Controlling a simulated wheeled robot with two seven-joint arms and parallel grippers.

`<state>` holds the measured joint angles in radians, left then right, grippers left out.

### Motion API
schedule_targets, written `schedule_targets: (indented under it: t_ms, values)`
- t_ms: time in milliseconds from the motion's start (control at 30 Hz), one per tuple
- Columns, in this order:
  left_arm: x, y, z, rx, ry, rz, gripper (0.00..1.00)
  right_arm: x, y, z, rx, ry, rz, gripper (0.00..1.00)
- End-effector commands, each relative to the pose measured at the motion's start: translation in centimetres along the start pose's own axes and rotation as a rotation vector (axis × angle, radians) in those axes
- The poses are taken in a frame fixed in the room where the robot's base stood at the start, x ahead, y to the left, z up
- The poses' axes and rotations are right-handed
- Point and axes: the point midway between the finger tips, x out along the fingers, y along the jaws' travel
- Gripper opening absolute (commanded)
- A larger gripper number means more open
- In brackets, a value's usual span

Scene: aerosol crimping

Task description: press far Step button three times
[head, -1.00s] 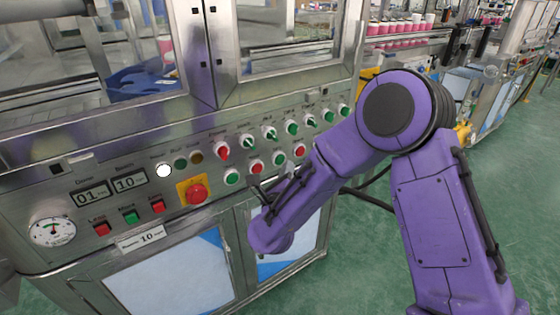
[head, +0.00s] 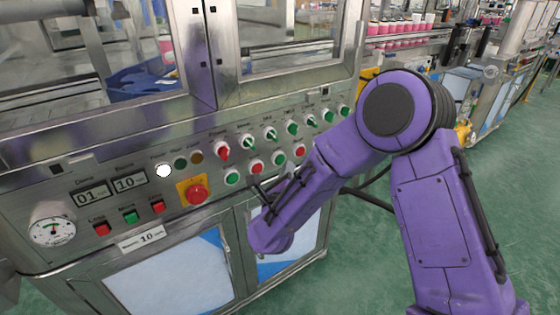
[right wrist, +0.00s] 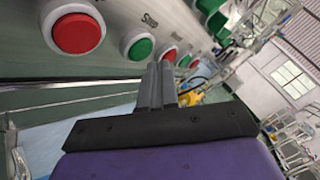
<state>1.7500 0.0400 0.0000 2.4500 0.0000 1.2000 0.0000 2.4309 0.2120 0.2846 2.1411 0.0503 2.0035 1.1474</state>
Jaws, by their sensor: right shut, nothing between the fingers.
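The control panel has a row of green and red push buttons below its knobs in the head view: green (head: 232,177), red (head: 257,167), another green (head: 278,158) and another red (head: 300,150). My right gripper (head: 258,189) points at the panel just below this row. In the right wrist view its closed, empty fingers (right wrist: 160,66) end near a small red button (right wrist: 168,55). I cannot tell whether they touch it. A green button (right wrist: 138,44) and a large red one (right wrist: 77,33) are left of it. The label "Step" is partly readable. My left gripper is not in view.
A red emergency stop (head: 195,194) on a yellow plate is left of the row. A row of selector knobs (head: 270,134) runs above. Green floor (head: 365,270) is open at the right.

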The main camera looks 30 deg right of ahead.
Motion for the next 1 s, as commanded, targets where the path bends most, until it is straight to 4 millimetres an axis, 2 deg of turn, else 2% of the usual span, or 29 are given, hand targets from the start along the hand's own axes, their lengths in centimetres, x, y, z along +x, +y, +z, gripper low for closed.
schedule_targets:
  t_ms: [1000]
  values:
    - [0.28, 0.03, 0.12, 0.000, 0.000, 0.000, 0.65, 0.65, 0.47, 0.46, 0.000, 0.000, 0.000, 0.00]
